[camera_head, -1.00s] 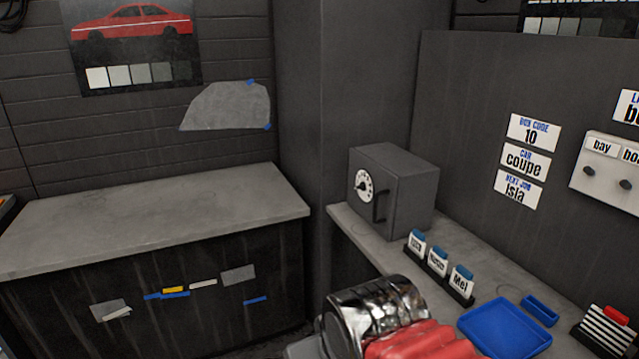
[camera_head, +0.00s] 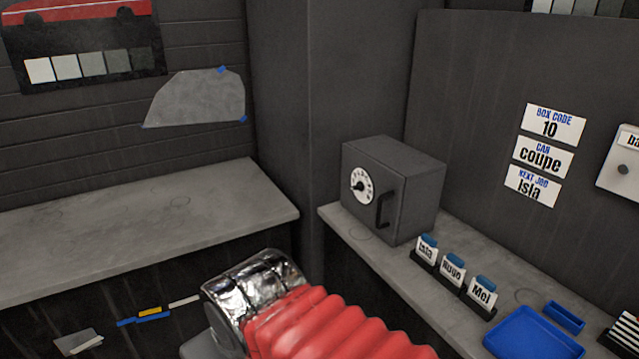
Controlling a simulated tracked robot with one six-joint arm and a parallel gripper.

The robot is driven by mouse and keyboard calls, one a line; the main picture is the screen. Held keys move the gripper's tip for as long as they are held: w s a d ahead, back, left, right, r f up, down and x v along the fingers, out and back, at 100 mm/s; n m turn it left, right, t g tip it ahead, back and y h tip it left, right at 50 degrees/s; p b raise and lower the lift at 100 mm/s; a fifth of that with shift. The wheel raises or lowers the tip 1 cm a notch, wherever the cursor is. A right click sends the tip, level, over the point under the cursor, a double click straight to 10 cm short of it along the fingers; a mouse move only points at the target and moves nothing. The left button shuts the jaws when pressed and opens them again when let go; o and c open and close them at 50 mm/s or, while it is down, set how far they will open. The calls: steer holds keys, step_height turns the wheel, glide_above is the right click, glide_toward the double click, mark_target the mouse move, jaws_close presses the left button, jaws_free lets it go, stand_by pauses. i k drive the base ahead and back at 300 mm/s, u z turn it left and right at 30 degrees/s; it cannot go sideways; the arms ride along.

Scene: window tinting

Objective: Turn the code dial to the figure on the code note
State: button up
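The code dial (camera_head: 362,186) is a white round disc with a black knob, on the front of a dark grey box (camera_head: 418,195) that has a black handle. The box stands on the right-hand counter near the corner. The dial's figures are too small to read. The code note (camera_head: 553,124) on the right wall reads "BOX CODE 10". My arm shows at the bottom middle as a red bellows and a silver joint, apart from the box. My gripper is not in view.
Name holders (camera_head: 453,272) reading Isla, Hugo and Mel stand on the right counter (camera_head: 375,255), in front of the box. A blue tray (camera_head: 535,338) lies nearer. Notes "CAR coupe" (camera_head: 543,156) and "NEXT JOB Isla" (camera_head: 532,185) hang below the code note. The left counter (camera_head: 130,225) is bare.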

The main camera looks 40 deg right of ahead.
mark_target(359, 186)
steer(key=u, duration=0.25)
steer(key=i, duration=1.8)
steer(key=u, duration=0.1)
